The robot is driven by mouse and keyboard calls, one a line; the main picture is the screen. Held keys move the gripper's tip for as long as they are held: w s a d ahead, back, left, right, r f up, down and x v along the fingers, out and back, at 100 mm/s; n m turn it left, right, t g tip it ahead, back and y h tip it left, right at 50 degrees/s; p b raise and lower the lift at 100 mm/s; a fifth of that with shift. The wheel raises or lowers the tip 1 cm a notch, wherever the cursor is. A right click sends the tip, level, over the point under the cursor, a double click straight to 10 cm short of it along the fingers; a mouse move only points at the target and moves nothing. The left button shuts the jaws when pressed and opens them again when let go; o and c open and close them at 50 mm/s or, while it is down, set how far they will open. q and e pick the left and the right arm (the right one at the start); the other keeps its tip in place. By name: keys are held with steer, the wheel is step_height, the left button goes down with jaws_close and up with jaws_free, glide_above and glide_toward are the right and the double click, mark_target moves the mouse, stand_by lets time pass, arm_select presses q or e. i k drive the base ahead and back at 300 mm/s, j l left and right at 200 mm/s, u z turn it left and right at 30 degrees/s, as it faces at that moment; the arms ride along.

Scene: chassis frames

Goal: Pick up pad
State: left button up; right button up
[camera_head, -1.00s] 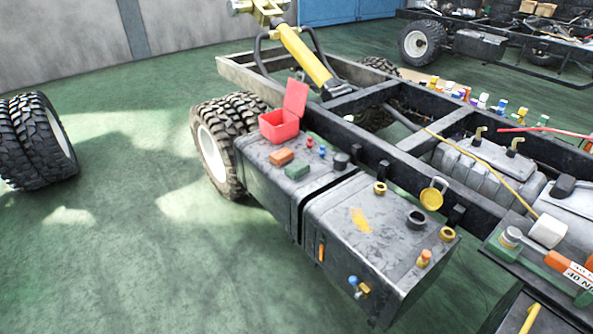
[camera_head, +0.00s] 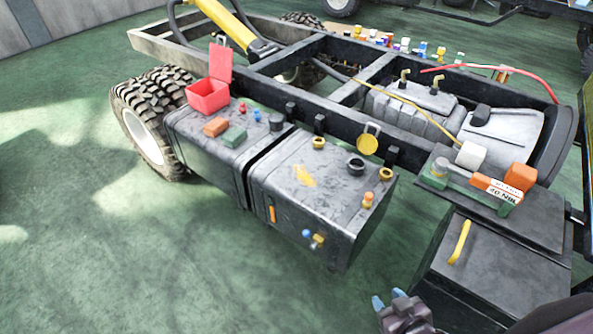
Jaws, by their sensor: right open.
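Two small flat blocks lie side by side on top of the left black tank: an orange-brown one (camera_head: 216,127) and a green one (camera_head: 232,136). Either could be the pad; I cannot tell which. They sit in front of an open red box (camera_head: 208,97). My right gripper (camera_head: 387,298) comes in at the bottom edge, its bluish fingertips apart. It is open and empty, below and to the right of the tanks, well away from both blocks. My left gripper is not in view.
The right black tank (camera_head: 330,205) carries several caps and fittings. A black chassis frame (camera_head: 290,62) runs behind the tanks. At right, a black box with a yellow handle (camera_head: 459,243) stands close to my right arm. Green floor (camera_head: 150,260) is clear at the lower left.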

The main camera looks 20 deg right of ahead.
mark_target(236, 135)
steer(key=i+j+z, duration=0.1)
steer(key=i+j, duration=0.25)
steer(key=i+j+z, duration=0.15)
steer(key=i+j, duration=0.25)
steer(key=i+j+z, duration=0.1)
steer(key=i+j, duration=0.25)
steer(key=i+j+z, duration=0.15)
steer(key=i+j, duration=0.2)
steer(key=j, duration=0.25)
steer(key=i+j+z, duration=0.1)
steer(key=i+j, duration=0.2)
steer(key=j, duration=0.2)
